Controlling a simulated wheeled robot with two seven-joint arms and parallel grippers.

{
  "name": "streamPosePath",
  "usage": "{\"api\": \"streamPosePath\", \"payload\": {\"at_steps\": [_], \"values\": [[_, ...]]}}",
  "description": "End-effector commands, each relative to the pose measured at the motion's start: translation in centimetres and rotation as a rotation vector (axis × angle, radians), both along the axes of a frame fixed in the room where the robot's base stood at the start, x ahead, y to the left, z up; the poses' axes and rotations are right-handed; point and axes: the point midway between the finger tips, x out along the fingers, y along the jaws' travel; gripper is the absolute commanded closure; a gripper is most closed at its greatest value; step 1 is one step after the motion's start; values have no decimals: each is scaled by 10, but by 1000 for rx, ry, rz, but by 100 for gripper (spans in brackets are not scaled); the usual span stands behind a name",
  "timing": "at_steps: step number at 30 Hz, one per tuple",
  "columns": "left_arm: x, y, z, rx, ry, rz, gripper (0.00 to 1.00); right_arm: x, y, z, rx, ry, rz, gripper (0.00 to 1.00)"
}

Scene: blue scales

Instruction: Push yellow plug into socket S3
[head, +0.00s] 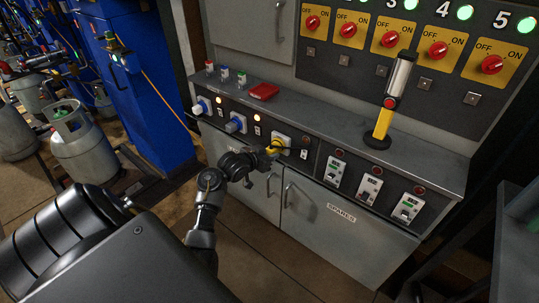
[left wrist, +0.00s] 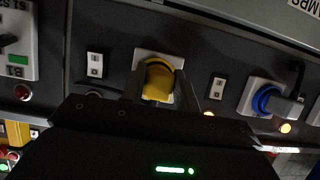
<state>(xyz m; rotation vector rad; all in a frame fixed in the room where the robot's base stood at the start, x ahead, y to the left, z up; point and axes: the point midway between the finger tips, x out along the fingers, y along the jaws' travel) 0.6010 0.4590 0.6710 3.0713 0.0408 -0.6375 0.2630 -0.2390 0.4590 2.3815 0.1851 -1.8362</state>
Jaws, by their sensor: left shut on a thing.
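The yellow plug (head: 273,149) is at the third socket from the left on the bench's front panel, with its pale socket plate (head: 282,141) behind it. My left gripper (head: 268,153) is shut on the plug. In the left wrist view the yellow plug (left wrist: 158,80) sits between the two fingers of the gripper (left wrist: 158,92), in front of the white socket plate (left wrist: 147,56). The plug lines up with the socket; how deep it sits is hidden. My right gripper is not in view.
Two blue plugs (head: 236,123) (head: 203,106) sit in sockets to the left, with lit orange lamps. The lamp (head: 305,140) right of the third socket looks dark. Cabinet handles (head: 287,194) project below.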

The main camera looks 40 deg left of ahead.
Motion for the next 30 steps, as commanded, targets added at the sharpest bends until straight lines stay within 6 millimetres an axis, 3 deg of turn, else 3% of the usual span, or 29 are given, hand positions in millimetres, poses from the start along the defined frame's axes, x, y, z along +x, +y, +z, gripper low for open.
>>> {"api": "streamPosePath", "payload": {"at_steps": [16, 17, 22, 30], "values": [[9, 0, 0, 0, -1, -1, 89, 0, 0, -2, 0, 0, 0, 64], [9, 0, 0, 0, -1, 0, 68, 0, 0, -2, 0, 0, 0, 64], [9, 0, 0, 0, -1, -1, 46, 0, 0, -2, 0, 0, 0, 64], [9, 0, 0, 0, 0, -1, 44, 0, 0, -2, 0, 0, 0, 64]]}}
